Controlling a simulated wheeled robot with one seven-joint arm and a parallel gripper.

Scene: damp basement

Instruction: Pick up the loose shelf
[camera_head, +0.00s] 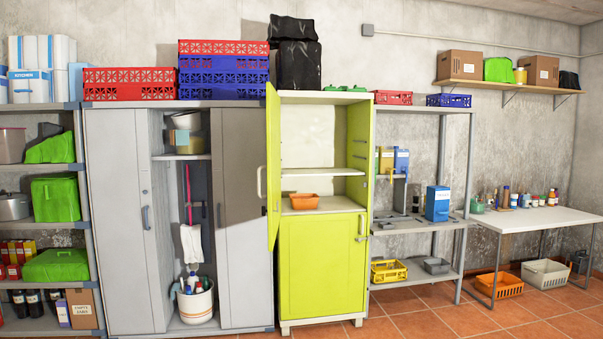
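A green cabinet (322,265) stands in the middle of the view, with its upper door (272,165) swung open and its lower door closed. Inside the upper compartment, a thin white shelf (322,172) lies level across the width. I cannot tell whether this board is loose or fixed. Holes or slots show on the cabinet's right inner wall. A small orange basket (304,201) sits below the white shelf, at the left of the compartment floor. No other loose board stands out. My gripper is not in view.
A grey locker (130,220) with a mop and a bucket (195,302) stands left of the cabinet. An open grey rack (418,228) with boxes and baskets stands right of it, then a white table (535,217). Tiled floor (420,322) in front looks clear.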

